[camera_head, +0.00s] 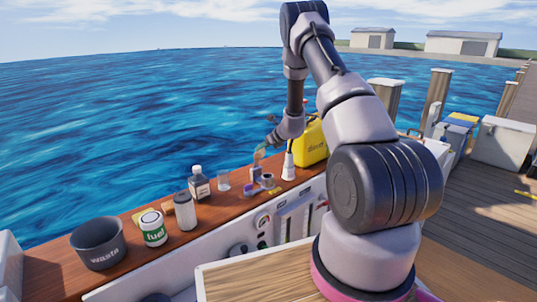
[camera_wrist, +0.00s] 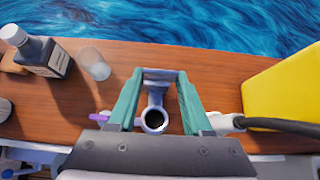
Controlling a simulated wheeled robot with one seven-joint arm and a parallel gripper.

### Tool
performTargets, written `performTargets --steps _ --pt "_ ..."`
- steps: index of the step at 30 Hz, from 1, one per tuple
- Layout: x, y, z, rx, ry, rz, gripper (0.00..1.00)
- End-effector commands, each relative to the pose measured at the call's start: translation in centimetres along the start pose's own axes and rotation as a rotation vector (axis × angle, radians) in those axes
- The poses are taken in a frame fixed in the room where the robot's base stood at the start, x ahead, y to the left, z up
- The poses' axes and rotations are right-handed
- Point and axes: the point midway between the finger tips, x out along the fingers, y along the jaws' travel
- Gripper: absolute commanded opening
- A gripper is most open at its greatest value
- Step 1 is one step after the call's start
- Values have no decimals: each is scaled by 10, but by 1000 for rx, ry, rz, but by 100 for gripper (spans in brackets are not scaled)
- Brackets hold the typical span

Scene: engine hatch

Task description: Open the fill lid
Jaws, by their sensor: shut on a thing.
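My gripper (camera_wrist: 160,73) has its teal fingers closed on the sides of a grey piece, which looks like the fill lid (camera_wrist: 159,77). Below the lid in the wrist view is a round grey fill neck (camera_wrist: 154,121) with a dark open mouth. The lid appears raised clear of the mouth; the hinge between them is not clear. In the head view my gripper (camera_head: 264,148) is above the wooden ledge, just over the small fittings around the fill neck (camera_head: 268,180). The lid is too small to make out there.
A yellow can (camera_head: 312,145) and a white nozzle bottle (camera_head: 289,165) stand close right of my gripper. A dark-labelled bottle (camera_head: 199,184) and a clear cup (camera_head: 223,181) stand left. A fuel tin (camera_head: 152,228) and a waste bin (camera_head: 98,244) are farther left on the wooden ledge.

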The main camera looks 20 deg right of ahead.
Motion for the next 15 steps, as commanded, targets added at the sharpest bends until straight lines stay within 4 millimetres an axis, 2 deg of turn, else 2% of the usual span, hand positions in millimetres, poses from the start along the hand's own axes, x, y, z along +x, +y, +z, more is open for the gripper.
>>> performTargets --steps 3,15 --pt "8 4 8 -3 4 7 0" --pt "20 4 25 -2 4 8 0"
